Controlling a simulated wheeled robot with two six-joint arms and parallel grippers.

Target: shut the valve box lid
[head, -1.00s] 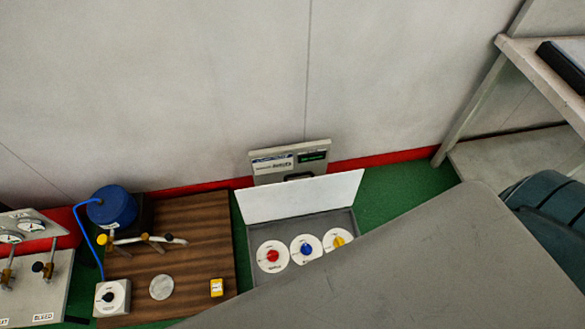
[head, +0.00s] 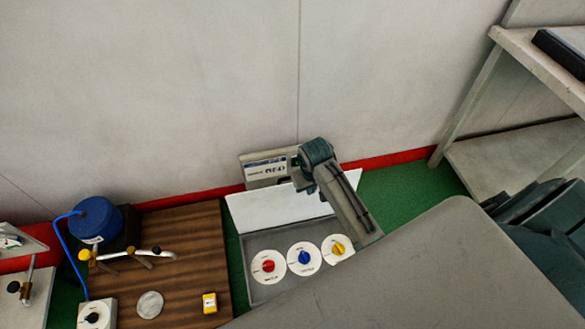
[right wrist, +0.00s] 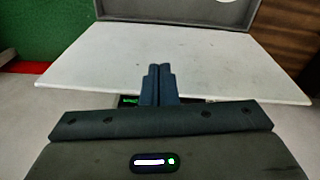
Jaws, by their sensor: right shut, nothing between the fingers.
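The valve box (head: 262,291) sits on the floor with its white lid (head: 262,209) raised, tilted back towards the wall. Red (head: 268,266), blue (head: 305,257) and yellow (head: 338,248) valve knobs show inside the open box. My right gripper (head: 302,182) is at the lid's upper part, and my right arm hides the lid's right portion. In the right wrist view, its fingers (right wrist: 158,84) are together and empty, overlapping the edge of the lid (right wrist: 215,60). Whether they touch it I cannot tell. My left gripper is out of view.
A labelled panel (head: 264,167) stands behind the lid against the wall. Left of the box is a wooden board (head: 190,240) with a blue canister (head: 98,219), a yellow block (head: 209,303) and a brass-fitted pipe. A shelf (head: 510,150) stands at the right.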

